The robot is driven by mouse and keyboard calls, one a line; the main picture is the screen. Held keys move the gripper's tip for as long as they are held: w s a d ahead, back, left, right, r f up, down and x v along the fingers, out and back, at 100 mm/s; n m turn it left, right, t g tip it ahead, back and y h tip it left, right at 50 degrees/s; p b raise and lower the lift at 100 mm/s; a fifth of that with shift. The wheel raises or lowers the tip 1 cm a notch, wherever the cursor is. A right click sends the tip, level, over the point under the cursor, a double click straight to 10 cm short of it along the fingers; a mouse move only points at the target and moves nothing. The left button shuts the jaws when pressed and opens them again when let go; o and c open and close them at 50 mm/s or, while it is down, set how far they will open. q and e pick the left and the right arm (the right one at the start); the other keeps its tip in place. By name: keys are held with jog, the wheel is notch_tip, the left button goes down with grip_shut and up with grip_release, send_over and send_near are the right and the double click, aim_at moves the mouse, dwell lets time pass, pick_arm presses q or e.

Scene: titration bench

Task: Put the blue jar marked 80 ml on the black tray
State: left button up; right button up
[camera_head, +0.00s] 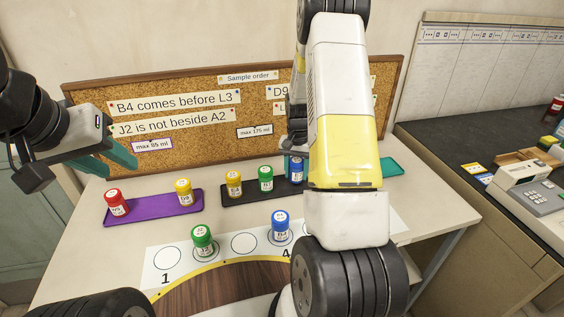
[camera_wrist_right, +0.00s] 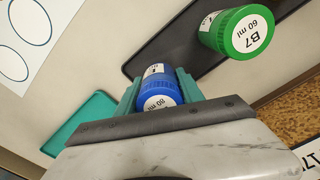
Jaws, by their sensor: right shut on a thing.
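The blue jar marked 80 ml (camera_wrist_right: 157,92) is between the teal fingers of my right gripper (camera_wrist_right: 158,90), which is shut on it. In the head view the blue jar (camera_head: 297,172) is at the right end of the black tray (camera_head: 228,199), partly hidden by my right arm. In the wrist view it overlaps the near end of the black tray (camera_wrist_right: 165,50); I cannot tell whether it touches the tray. A yellow jar (camera_head: 234,184) and a green jar marked B7 (camera_head: 265,179) stand on the black tray. My left gripper (camera_head: 108,166) is open and empty at the left.
A purple tray (camera_head: 155,212) holds a red jar (camera_head: 116,203) and a yellow jar (camera_head: 184,192). A green jar (camera_head: 202,240) and another blue jar (camera_head: 280,224) stand on the circled white strip (camera_head: 219,265). A teal tray (camera_head: 390,167) lies to the right. A cork board (camera_head: 200,90) stands behind.

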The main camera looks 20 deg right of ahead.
jog(key=shift+f, duration=0.8)
jog(key=shift+f, duration=0.1)
jog(key=o, duration=1.4)
jog(key=shift+o, duration=0.2)
